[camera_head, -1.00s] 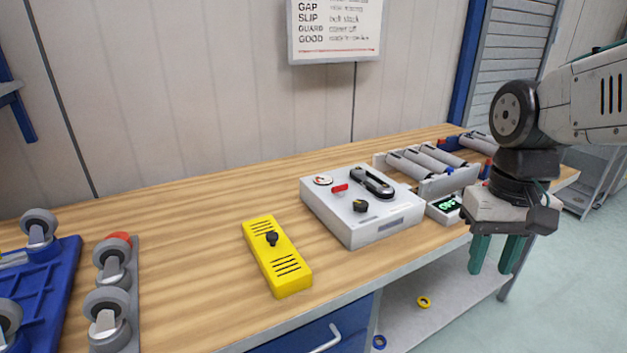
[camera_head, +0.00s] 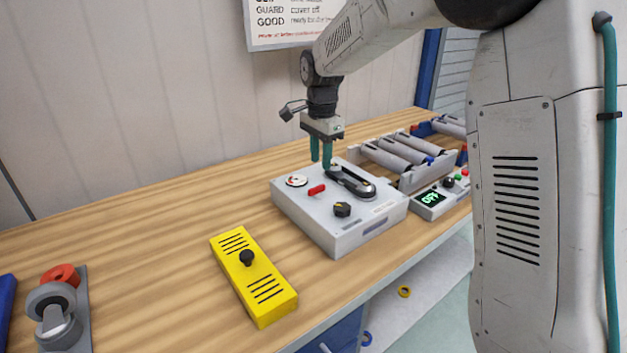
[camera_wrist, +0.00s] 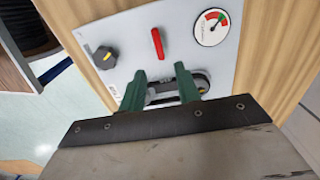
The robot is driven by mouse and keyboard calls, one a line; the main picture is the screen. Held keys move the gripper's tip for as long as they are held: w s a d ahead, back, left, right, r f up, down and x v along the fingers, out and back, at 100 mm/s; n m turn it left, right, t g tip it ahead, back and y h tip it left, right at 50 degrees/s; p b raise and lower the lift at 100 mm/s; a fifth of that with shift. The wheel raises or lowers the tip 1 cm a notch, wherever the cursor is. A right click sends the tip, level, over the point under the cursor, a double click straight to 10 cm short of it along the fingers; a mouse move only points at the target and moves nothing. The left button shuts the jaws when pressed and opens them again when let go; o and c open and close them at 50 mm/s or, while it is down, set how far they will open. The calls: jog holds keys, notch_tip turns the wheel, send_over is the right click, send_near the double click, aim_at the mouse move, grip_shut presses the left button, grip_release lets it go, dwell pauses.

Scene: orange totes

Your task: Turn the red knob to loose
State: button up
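The red knob (camera_head: 316,189) is a small red bar on top of a light grey box (camera_head: 322,232). It also shows in the wrist view (camera_wrist: 157,44), ahead of the fingertips and lying nearly along the finger direction. My gripper (camera_head: 321,166) points down above the back part of the box, beyond the red knob. Its two green fingers are apart with nothing gripped; the wrist view (camera_wrist: 161,72) shows the gap between them. A round gauge (camera_head: 297,180) with a red and green scale is beside the knob, its needle also visible in the wrist view (camera_wrist: 213,27).
A black knob with a yellow mark (camera_head: 342,209) and a black belt loop (camera_head: 351,183) are also on the box; the loop is close to my fingers. A yellow box (camera_head: 252,277) stands in front left. Rollers (camera_head: 394,153) and a display reading OFF (camera_head: 431,198) are to the right.

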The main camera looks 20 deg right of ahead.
aim_at(317, 186)
jog(key=f, duration=0.5)
jog(key=a+f, duration=0.1)
jog(key=f, duration=0.1)
jog(key=shift+a+f, duration=0.1)
jog(key=shift+f, duration=0.2)
jog(key=shift+s, duration=0.1)
grip_shut()
